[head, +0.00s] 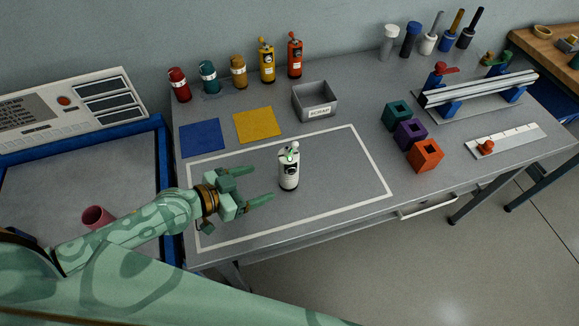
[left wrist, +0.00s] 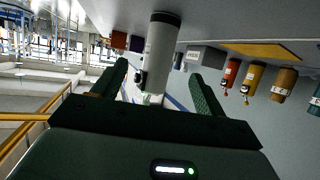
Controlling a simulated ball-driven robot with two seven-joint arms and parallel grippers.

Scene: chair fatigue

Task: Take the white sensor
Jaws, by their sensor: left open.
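The white sensor (head: 289,178) is a small upright white cylinder with dark markings and a green-and-white top. It stands inside the white outlined rectangle on the grey bench (head: 330,215). My left gripper (head: 263,184) is open and empty just left of it, fingers pointing towards it. In the left wrist view, which is upside down, the sensor (left wrist: 161,48) appears ahead of and between the spread fingers (left wrist: 157,92). No finger is seen closed on it. My right gripper is not in view.
Coloured bottle-like sensors (head: 238,72) line the back. A grey bin (head: 316,101) and blue (head: 201,138) and yellow (head: 257,124) squares lie behind the rectangle. Hollow blocks (head: 425,155) stand right. A pink cup (head: 97,217) lies in the blue-edged tray (head: 165,165). Bench around the sensor is clear.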

